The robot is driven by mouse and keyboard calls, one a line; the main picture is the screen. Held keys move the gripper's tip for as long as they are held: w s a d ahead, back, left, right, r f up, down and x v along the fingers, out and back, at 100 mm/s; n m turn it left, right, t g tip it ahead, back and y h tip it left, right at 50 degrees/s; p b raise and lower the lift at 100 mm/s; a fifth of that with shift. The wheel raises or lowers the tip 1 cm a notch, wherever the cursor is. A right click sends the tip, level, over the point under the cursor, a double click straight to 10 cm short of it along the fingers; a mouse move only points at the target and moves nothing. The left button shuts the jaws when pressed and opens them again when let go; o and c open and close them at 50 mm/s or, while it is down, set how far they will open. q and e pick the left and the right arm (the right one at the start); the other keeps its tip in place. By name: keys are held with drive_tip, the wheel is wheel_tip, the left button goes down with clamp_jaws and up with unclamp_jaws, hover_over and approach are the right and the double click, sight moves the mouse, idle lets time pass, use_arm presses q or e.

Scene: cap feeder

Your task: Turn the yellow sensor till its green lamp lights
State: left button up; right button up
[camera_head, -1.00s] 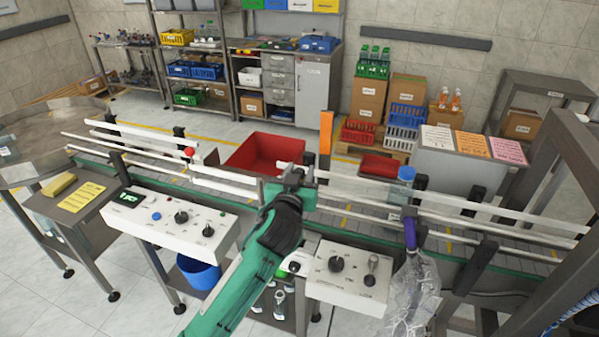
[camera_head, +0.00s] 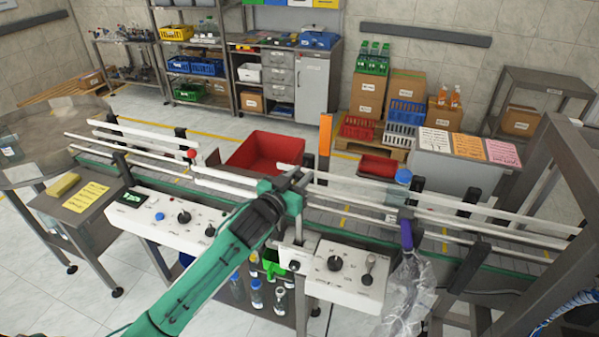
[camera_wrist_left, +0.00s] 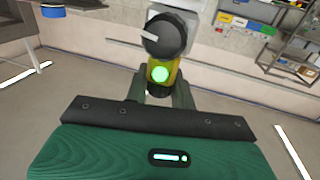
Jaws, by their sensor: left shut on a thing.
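The yellow sensor (camera_wrist_left: 160,68) shows in the left wrist view, with a dark round face on top. The lamp (camera_wrist_left: 160,74) on its side glows bright green. My left gripper (camera_wrist_left: 158,92) is shut on the sensor's lower part, its fingers on both sides. In the head view my left gripper (camera_head: 298,182) is at the conveyor's near rail, and the sensor cannot be made out there behind the gripper. My right gripper is in neither view.
A blue-capped bottle (camera_head: 403,177) stands on the conveyor, right of the gripper. White guide rails (camera_head: 455,208) run along the belt. Control boxes (camera_head: 345,272) sit in front, with a clear plastic bag (camera_head: 408,290) beside them. A red bin (camera_head: 262,152) stands behind.

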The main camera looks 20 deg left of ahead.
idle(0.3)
use_arm(q)
drive_tip(key=o, duration=1)
drive_tip(key=shift+s+a+f+b, duration=0.15)
drive_tip(key=shift+s+b, duration=0.25)
drive_tip(key=shift+s, duration=0.15)
drive_tip(key=b+v, duration=0.4)
drive_tip(key=v, duration=0.8)
drive_tip(key=shift+s+a, duration=0.15)
drive_tip(key=shift+s, duration=0.15)
